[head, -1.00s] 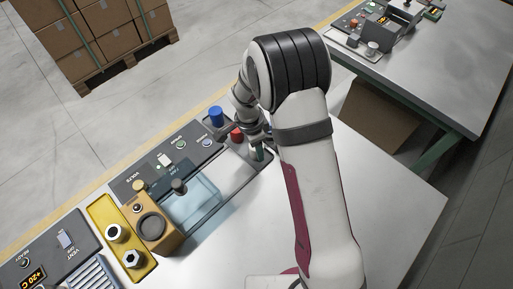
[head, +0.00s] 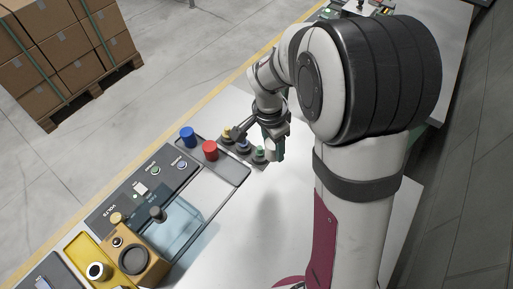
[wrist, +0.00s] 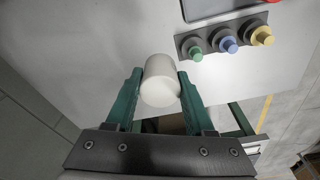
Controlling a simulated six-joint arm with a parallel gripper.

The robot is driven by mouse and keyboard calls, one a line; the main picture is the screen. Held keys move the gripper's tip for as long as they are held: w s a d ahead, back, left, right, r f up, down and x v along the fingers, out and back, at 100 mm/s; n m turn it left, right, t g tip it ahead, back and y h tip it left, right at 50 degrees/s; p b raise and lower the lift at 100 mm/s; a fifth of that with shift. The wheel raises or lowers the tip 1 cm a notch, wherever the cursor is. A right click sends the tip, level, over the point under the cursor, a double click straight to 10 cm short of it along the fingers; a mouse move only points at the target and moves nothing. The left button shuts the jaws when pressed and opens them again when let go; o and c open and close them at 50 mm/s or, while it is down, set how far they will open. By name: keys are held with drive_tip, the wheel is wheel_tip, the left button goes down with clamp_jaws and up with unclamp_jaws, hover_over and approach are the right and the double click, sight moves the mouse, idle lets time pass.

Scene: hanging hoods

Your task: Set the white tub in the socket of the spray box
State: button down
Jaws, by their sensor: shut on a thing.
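The white tub (wrist: 160,84) is a plain rounded cylinder between the two green fingers of my gripper (wrist: 160,74) in the wrist view. The fingers are shut on its sides. In the head view my gripper (head: 276,150) is over the right end of the bench, beside a row of buttons; the tub is hard to make out there. A clear, bluish hood (head: 178,224) stands on the console at lower left, far from my gripper. In front of it is a tan box (head: 156,270) with a dark round opening (head: 134,261). I cannot tell whether this is the spray box's socket.
Green (head: 260,155), blue (head: 244,147) and yellow (head: 227,135) buttons stand close to my gripper. Red (head: 210,150) and blue (head: 187,137) cylinders stand on a grey tray beyond. A yellow plate (head: 80,254) is at lower left. Bare bench lies below the hood and buttons.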

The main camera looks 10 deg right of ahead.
drive_tip(key=s+a+r+n, duration=0.2)
drive_tip(key=s+a+n, duration=0.15)
drive_tip(key=a, duration=0.75)
drive_tip(key=s+a+r+n, duration=0.2)
drive_tip(key=s+a+n, duration=0.15)
drive_tip(key=a, duration=0.75)
drive_tip(key=s+a+r+n+y, duration=0.1)
drive_tip(key=s+a+r+n, duration=0.15)
drive_tip(key=s+a, duration=0.4)
drive_tip(key=s+a+r+n, duration=0.1)
drive_tip(key=s+a+n, duration=0.35)
drive_tip(key=s, duration=0.25)
drive_tip(key=shift+m+t, duration=0.3)
drive_tip(key=shift+t, duration=0.1)
drive_tip(key=shift+a+f, duration=0.2)
drive_tip(key=shift+f, duration=1.4)
drive_tip(key=shift+a+f, duration=0.15)
drive_tip(key=shift+f, duration=1.45)
drive_tip(key=shift+f, duration=0.85)
drive_tip(key=shift+c, duration=0.9)
unclamp_jaws()
